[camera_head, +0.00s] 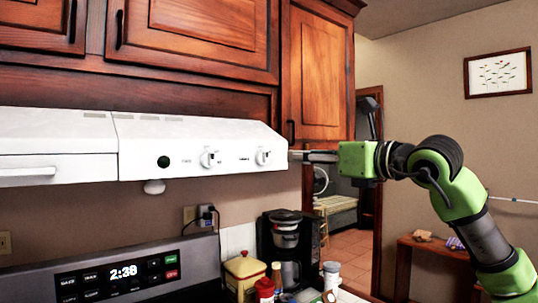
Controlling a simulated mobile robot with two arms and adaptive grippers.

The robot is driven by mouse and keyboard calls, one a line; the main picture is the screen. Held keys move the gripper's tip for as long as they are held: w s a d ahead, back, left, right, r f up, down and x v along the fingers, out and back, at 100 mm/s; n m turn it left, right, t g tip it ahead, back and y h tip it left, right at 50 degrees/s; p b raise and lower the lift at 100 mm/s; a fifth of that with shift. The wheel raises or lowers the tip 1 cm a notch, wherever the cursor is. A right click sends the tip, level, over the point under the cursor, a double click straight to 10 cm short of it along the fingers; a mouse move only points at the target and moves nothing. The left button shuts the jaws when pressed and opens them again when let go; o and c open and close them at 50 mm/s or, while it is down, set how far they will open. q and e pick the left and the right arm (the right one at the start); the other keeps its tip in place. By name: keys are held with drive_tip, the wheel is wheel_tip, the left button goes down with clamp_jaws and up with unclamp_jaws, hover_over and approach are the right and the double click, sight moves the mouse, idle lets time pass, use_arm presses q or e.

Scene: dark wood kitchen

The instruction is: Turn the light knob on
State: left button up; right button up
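A white range hood (60,140) hangs under the wooden cabinets. Its sloped front has two white knobs: one nearer the middle (209,158) and one near the right end (263,157). The small labels beside them are too blurred to read, so I cannot tell which is the light knob. A round dark green spot (163,162) is left of the knobs. My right gripper (297,156) points left, its fingertips by the hood's right end, to the right of the right-hand knob and apart from it. It is seen edge-on and its opening is unclear. My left gripper is out of view.
Below the hood are a stove panel (120,283) with a lit clock, a coffee maker (286,243), a yellow canister (243,272) and several jars. Wooden cabinets (195,35) close off the space above. Open air lies in front of the hood.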

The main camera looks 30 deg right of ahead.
sight(267, 154)
drive_tip(key=w+p, duration=0.2)
drive_tip(key=w, duration=0.2)
drive_tip(key=w+p, duration=0.2)
drive_tip(key=w, duration=0.3)
drive_tip(key=w+a+p, duration=0.1)
drive_tip(key=w+p, duration=0.1)
drive_tip(key=w, duration=0.3)
drive_tip(key=shift+s, duration=0.1)
drive_tip(key=c, duration=1.1)
